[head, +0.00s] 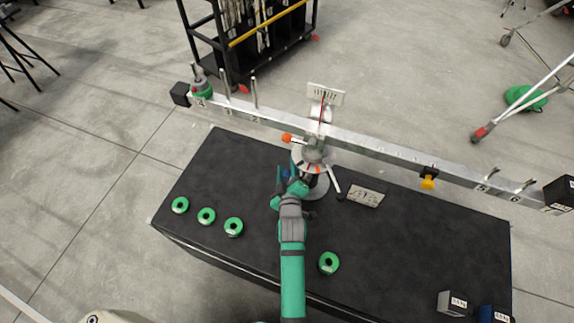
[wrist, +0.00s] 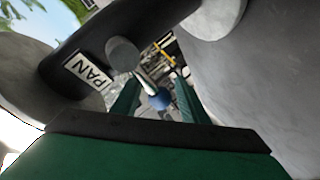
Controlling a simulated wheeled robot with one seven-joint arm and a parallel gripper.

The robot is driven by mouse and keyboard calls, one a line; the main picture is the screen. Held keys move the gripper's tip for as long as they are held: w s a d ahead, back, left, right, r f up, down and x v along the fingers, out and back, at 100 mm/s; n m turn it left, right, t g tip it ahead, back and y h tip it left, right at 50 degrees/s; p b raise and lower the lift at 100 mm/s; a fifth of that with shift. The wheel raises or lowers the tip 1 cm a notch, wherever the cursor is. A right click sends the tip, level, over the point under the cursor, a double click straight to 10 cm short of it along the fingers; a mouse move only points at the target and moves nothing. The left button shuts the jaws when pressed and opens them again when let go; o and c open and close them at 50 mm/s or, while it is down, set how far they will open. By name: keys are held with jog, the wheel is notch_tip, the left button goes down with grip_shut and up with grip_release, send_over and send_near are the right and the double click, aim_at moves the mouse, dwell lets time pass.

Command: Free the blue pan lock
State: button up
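The blue pan lock (wrist: 160,101) is a small round knob on a thin metal stem. The stem comes from a grey boss on a dark body with a white "PAN" label (wrist: 88,72). My gripper (wrist: 157,100) is open, with one green finger on each side of the knob in the wrist view; I cannot tell whether either touches it. In the head view my gripper (head: 289,178) is at the lower left of the grey pivot head (head: 313,156). The knob is not clear there.
The pivot head carries a long silver beam (head: 378,146) across the black table (head: 420,240). An orange knob (head: 287,138) and a lever are close to my gripper. Several green discs (head: 206,216) lie on the table. Marked blocks (head: 452,303) stand front right.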

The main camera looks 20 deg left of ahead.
jog(key=shift+w+a+f, duration=0.15)
jog(key=shift+w+a, duration=0.05)
jog(key=shift+w, duration=0.3)
grip_shut()
jog(key=shift+a+f, duration=0.1)
jog(key=shift+a, duration=0.05)
